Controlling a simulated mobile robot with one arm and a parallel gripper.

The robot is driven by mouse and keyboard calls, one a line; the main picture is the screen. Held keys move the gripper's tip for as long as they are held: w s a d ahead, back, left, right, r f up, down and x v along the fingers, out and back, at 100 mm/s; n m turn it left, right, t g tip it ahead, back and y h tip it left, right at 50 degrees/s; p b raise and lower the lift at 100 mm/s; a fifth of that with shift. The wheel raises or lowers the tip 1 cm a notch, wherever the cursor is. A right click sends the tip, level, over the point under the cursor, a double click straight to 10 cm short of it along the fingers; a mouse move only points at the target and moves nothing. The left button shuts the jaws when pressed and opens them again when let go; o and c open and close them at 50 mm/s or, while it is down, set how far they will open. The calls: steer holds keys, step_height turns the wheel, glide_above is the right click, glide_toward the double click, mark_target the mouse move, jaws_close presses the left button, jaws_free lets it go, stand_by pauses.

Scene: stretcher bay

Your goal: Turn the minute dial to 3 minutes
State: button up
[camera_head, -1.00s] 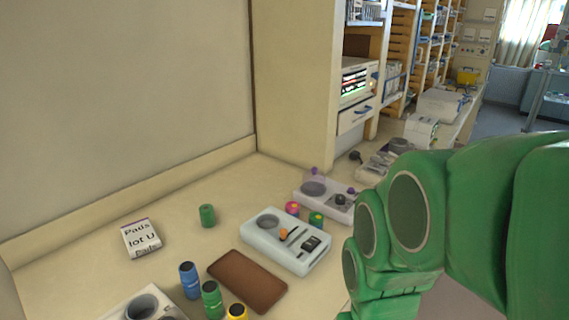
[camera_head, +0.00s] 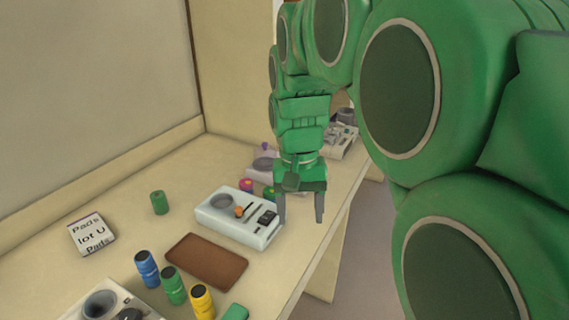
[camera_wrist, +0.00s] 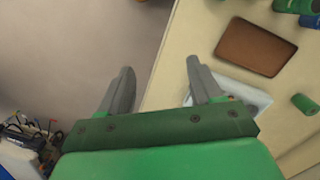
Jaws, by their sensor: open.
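My gripper (camera_head: 300,215) is open and empty, fingers pointing down, above the right edge of the counter in the head view. In the wrist view its two fingers (camera_wrist: 160,70) are apart, with the floor and counter edge behind. A white device (camera_head: 240,216) with a round grey dial (camera_head: 221,201), an orange knob (camera_head: 239,211), a slider and a black switch lies just left of the gripper. Another pale device (camera_head: 75,318) with a round dial (camera_head: 100,304) is cut off at the lower left. I cannot tell which dial is the minute dial; no markings are readable.
A brown pad (camera_head: 207,261) lies in front of the white device. Blue (camera_head: 146,269), green (camera_head: 174,285) and yellow (camera_head: 202,301) canisters stand nearby. A pads box (camera_head: 92,235) and green cylinder (camera_head: 159,203) are left. More devices stand behind the gripper.

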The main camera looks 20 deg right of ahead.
steer(key=w+d+f+m, duration=0.2)
steer(key=w+d+f, duration=0.1)
steer(key=w, duration=1)
steer(key=w+d+f+m, duration=0.3)
steer(key=w+d, duration=0.1)
steer(key=w, duration=0.9)
steer(key=w+d+f+m, duration=0.2)
steer(key=w+d, duration=0.2)
steer(key=w, duration=0.9)
steer(key=shift+w+f+m+t, duration=0.4)
steer(key=shift+w+d+f, duration=0.2)
steer(key=shift+w+f, duration=0.25)
steer(key=shift+w, duration=0.05)
steer(key=shift+s+d+f, duration=0.1)
steer(key=shift+f, duration=1.85)
steer(key=shift+s+f, duration=0.1)
steer(key=shift+f, duration=1.85)
steer(key=c, duration=1)
steer(key=shift+c, duration=0.2)
